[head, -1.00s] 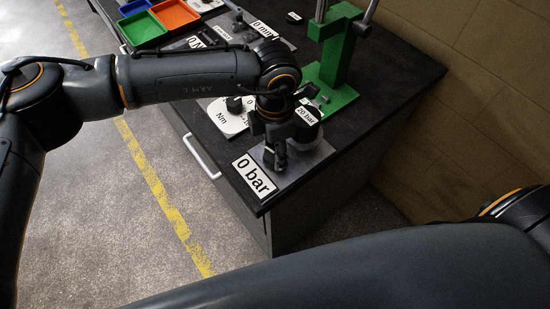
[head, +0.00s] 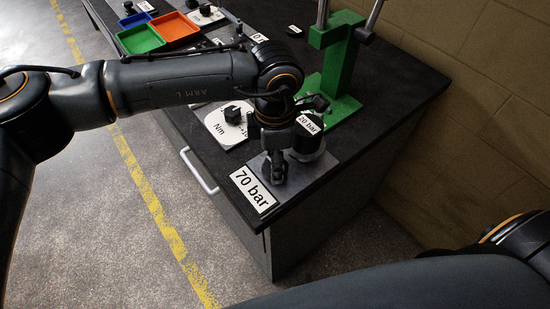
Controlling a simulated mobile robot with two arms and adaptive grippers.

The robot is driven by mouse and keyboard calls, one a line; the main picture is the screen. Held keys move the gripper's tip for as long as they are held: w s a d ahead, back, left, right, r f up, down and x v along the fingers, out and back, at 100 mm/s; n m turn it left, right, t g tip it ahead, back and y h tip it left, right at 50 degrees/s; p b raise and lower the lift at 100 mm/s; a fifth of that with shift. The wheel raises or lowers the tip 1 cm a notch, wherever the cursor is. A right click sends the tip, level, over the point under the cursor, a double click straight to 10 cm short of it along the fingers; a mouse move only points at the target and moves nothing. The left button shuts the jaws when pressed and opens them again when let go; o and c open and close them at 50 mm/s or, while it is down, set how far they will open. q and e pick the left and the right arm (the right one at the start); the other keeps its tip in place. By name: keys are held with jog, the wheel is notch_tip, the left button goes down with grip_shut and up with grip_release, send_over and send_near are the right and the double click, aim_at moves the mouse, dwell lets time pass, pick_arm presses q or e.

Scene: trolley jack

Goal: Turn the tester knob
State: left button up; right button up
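The tester is a grey plate (head: 322,168) at the near corner of the dark bench, with a sign (head: 253,190) that reads "70 bar". A dark cylinder with a "20 bar" label (head: 309,124) stands on the plate. My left gripper (head: 276,180) points straight down over the plate, just behind the sign. Its fingers are close together, low at the spot of the tester knob, and appear shut on it. The knob itself is hidden by the fingers. My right arm shows only in part at the lower right, and its gripper is out of view.
A white "Nm" dial plate with a black knob (head: 233,115) lies left of the gripper. A green press stand (head: 338,75) rises behind. Green (head: 139,38), orange (head: 175,26) and blue trays sit at the far end. The bench right of the tester is clear.

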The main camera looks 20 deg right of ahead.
pick_arm(q)
jog(key=o, duration=0.4)
jog(key=shift+c, duration=0.2)
notch_tip(320, 180, up, 12)
dwell(2.1)
